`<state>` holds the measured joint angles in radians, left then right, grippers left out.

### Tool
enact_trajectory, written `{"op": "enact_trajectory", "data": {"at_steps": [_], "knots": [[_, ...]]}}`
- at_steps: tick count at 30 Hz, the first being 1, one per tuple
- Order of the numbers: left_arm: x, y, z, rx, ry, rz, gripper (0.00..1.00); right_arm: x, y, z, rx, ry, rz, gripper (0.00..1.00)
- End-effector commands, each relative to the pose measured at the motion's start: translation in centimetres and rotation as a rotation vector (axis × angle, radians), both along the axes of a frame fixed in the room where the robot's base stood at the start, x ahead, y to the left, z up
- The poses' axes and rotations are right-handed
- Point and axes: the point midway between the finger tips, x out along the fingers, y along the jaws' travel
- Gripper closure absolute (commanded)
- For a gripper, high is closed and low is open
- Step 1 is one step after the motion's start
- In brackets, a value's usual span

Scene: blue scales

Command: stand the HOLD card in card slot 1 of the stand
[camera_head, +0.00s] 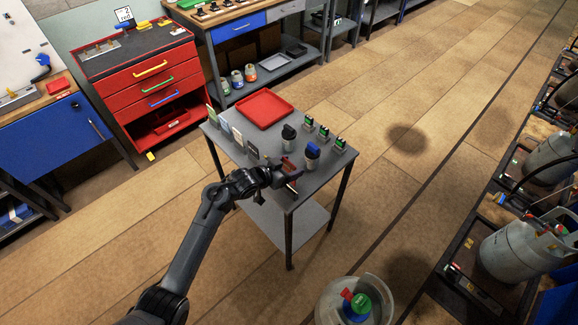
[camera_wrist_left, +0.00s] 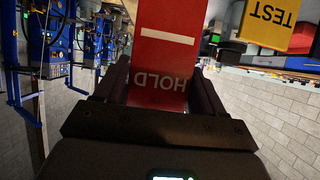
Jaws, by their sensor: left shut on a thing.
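My left gripper (camera_head: 285,172) is shut on the red HOLD card (camera_wrist_left: 168,50) over the near corner of the grey table. In the left wrist view the card stands out between the fingers, its white HOLD lettering upside down. In the head view only a small reddish part of the card (camera_head: 289,164) shows beside the gripper. A yellow TEST card (camera_wrist_left: 270,22) is at the upper right of the wrist view, apart from the HOLD card. Several cards (camera_head: 237,136) stand in a row along the table's left edge. The stand's slots and their numbers are too small to tell.
The grey table (camera_head: 267,141) also carries a red tray (camera_head: 264,109) at the back, a dark-lidded container (camera_head: 289,133), a blue-lidded container (camera_head: 312,153) close to my gripper, and several small green-topped blocks (camera_head: 324,133) along the right edge. A red drawer cabinet (camera_head: 150,87) stands behind left.

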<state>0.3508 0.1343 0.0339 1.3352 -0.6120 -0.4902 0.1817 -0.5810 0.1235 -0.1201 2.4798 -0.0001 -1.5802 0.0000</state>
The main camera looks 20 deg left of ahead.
Motion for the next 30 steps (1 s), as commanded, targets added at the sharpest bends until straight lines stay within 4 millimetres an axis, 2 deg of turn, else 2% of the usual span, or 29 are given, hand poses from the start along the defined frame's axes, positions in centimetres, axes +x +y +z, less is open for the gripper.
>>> {"op": "enact_trajectory", "data": {"at_steps": [3, 30], "knots": [[-0.1, 0.0, 0.1, 0.000, 0.002, 0.000, 0.60, 0.0, 0.0, 0.6, 0.000, -0.001, 0.000, 0.57], [0.0, 0.0, -5.2, 0.001, 0.002, 0.001, 0.60, 0.1, 0.1, -2.7, 0.006, -0.001, -0.004, 0.57]]}}
